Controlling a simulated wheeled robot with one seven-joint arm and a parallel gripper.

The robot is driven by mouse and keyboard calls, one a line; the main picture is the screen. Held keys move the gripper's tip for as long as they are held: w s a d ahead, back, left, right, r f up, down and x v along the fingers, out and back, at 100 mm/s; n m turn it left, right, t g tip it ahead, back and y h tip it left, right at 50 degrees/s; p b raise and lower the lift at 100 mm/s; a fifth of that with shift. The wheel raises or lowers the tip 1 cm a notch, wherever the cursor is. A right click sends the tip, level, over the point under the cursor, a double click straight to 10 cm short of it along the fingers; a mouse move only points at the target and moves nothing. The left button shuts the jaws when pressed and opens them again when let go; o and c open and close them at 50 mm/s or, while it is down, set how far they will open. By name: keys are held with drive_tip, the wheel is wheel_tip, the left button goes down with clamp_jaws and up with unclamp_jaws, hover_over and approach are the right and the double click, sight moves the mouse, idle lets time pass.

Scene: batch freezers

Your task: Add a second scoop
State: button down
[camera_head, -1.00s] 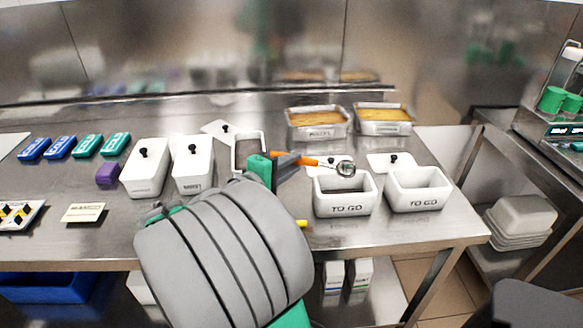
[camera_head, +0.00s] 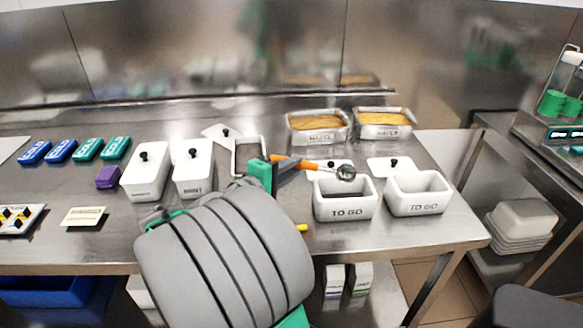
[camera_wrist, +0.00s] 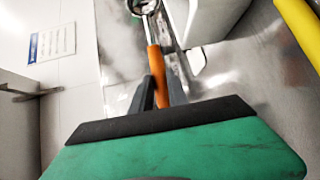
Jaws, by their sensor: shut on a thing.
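My gripper (camera_head: 279,167) is shut on the orange handle of a scoop (camera_head: 309,164). In the wrist view the dark fingers of my gripper (camera_wrist: 160,92) close around the scoop handle (camera_wrist: 157,68). The scoop's round metal head (camera_head: 346,172) is over the back rim of the left white "TO GO" tub (camera_head: 345,209). I cannot tell whether the head holds anything. The right "TO GO" tub (camera_head: 417,205) stands beside it. Two metal pans of yellow-orange contents, the left (camera_head: 319,138) and the right (camera_head: 385,133), stand behind.
An open white-rimmed container (camera_head: 250,141) is behind my gripper. Two lidded white tubs, (camera_head: 147,176) and (camera_head: 193,172), stand left of my arm. A lid (camera_head: 392,166) lies behind the right tub. A yellow thing (camera_head: 302,227) lies near the left tub.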

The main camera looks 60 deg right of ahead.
drive_tip(key=shift+s+b, duration=0.15)
drive_tip(key=shift+b, duration=0.2)
